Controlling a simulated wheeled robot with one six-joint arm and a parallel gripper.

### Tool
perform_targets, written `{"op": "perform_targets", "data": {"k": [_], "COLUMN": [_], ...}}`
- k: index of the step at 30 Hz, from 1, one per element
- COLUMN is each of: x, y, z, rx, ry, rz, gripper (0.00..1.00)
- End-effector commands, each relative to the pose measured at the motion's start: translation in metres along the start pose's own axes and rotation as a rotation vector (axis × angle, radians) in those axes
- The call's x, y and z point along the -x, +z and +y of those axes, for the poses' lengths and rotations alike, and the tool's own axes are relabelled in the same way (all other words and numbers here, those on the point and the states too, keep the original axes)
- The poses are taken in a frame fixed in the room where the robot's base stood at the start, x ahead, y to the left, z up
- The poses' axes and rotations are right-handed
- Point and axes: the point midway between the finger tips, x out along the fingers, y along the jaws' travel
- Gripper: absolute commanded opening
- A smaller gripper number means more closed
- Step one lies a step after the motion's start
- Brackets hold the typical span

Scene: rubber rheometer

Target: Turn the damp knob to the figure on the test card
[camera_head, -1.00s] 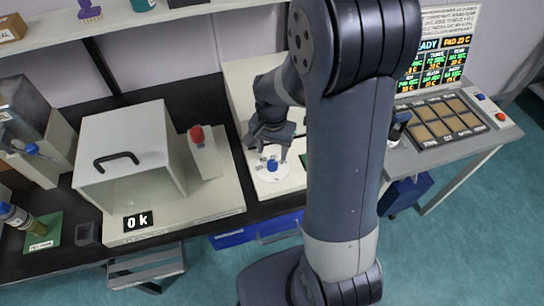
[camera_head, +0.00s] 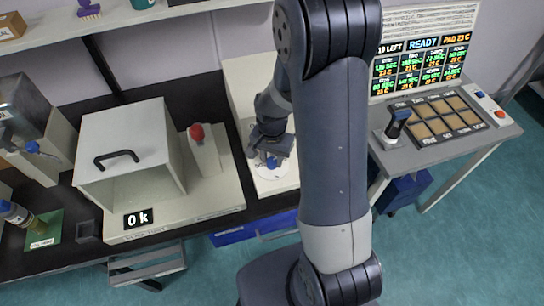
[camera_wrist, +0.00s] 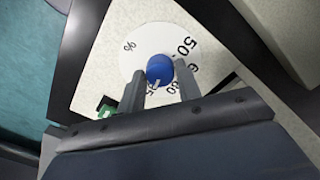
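The damp knob (camera_wrist: 159,69) is a small blue knob on a round white dial (camera_wrist: 130,58). The dial carries black figures, with 50 clearest and others partly hidden by my fingers. A pale mark on the knob points toward the bottom of the wrist view. My gripper (camera_wrist: 160,84) is open, its two fingers on either side of the knob; firm contact cannot be told. In the head view, my gripper (camera_head: 270,153) is over the knob (camera_head: 271,163), on a pale machine. I cannot make out a test card with a readable figure.
A white box with a black handle (camera_head: 117,157) and a red-knobbed block (camera_head: 204,152) stand left of the dial. A lit screen (camera_head: 423,63), a pad panel (camera_head: 438,121) and a black-handled device (camera_head: 395,125) are at right. A shelf (camera_head: 150,17) runs along the back.

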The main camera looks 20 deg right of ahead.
Motion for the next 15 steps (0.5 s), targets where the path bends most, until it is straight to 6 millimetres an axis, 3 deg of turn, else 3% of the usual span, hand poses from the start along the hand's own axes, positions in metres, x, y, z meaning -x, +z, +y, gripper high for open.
{"op": "perform_targets", "data": {"k": [9,15], "x": [0.0002,-0.0001], "y": [-0.0001,-0.0001], "z": [-0.0001,-0.0001], "rx": [0.0,0.014], "ry": [0.0,0.0], "rz": [0.0,0.0], "gripper": [0.07,0.07]}}
